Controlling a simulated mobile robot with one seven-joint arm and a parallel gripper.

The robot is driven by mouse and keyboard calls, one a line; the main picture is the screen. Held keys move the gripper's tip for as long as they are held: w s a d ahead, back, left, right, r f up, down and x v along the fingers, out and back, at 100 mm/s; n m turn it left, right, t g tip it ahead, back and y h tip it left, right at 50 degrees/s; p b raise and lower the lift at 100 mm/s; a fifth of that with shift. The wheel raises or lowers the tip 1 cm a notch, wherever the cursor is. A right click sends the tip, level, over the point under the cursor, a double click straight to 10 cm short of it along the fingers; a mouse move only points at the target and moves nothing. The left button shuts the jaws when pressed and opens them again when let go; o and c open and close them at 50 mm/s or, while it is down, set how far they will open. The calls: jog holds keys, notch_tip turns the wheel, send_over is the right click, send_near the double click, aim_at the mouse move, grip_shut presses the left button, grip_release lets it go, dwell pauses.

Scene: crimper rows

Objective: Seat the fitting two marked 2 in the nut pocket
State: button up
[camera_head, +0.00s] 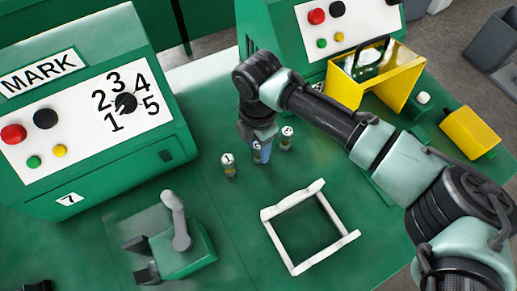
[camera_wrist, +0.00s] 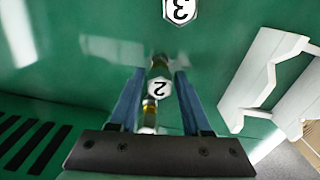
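The fitting marked 2 (camera_wrist: 158,88) stands between the two blue fingers of my gripper (camera_wrist: 158,78) in the wrist view. Its white hexagonal top faces up, and green gaps show on both sides of it. My gripper (camera_head: 262,152) is open around it, pointing down at the table. In the head view the fitting is mostly hidden by the fingers. The fitting marked 1 (camera_head: 228,165) stands to the left, and the fitting marked 3 (camera_head: 287,138) stands to the right, also at the top of the wrist view (camera_wrist: 180,8). I cannot tell where the nut pocket is.
A white open frame (camera_head: 270,228) lies on the green table right of centre. A green device with a grey lever (camera_head: 180,240) stands front left. The MARK machine (camera_head: 90,120) stands left; a yellow open box (camera_head: 345,90) stands at the back right.

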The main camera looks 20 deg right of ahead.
grip_shut()
